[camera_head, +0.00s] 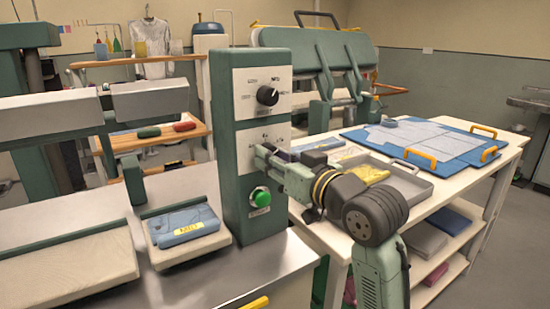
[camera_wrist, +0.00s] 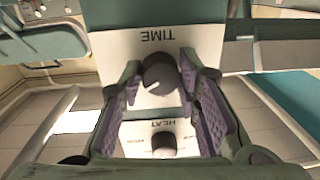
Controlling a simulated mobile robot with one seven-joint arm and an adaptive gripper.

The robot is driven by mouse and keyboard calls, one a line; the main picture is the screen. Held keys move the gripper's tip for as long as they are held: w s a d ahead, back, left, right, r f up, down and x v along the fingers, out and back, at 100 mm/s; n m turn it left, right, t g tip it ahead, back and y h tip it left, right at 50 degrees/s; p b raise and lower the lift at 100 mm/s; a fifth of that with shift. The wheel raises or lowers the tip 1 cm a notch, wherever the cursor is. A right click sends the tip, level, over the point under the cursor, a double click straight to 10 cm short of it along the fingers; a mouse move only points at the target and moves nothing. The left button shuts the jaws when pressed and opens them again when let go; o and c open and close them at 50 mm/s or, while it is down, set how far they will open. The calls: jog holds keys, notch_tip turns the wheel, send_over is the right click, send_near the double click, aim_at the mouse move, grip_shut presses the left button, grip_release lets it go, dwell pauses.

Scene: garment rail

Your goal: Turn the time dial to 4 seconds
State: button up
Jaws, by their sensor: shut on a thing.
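The time dial (camera_wrist: 159,74) is a dark round knob on a white plate, under an upside-down TIME label in the wrist view. My gripper (camera_wrist: 161,72) has its purple-padded fingers on either side of this dial and is shut on it. In the head view my gripper (camera_head: 263,154) reaches the lower white plate of the green control column (camera_head: 225,150) from the right and hides the dial there. A small pale mark shows on the dial's lower left in the wrist view, but I cannot read its setting.
The heat dial (camera_wrist: 164,144) sits between my fingers' bases in the wrist view; the upper black knob (camera_head: 267,96) shows in the head view. A green button (camera_head: 260,197) is below my gripper. A grey tray (camera_head: 408,183) lies on the table to the right.

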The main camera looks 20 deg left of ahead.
jog(key=shift+n, duration=0.3)
jog(key=n+b, duration=0.3)
jog(key=n, duration=0.4)
jog(key=n+h+b, duration=0.1)
jog(key=n+b, duration=0.3)
jog(key=n, duration=0.3)
jog(key=n+t+b, duration=0.1)
jog(key=n+b, duration=0.2)
jog(key=n, duration=0.5)
jog(key=shift+r+h+b, duration=0.3)
jog(key=shift+b, duration=0.1)
jog(key=shift+n, duration=0.3)
jog(key=o, duration=1.2)
jog(key=shift+c, duration=0.2)
jog(key=shift+d, duration=0.1)
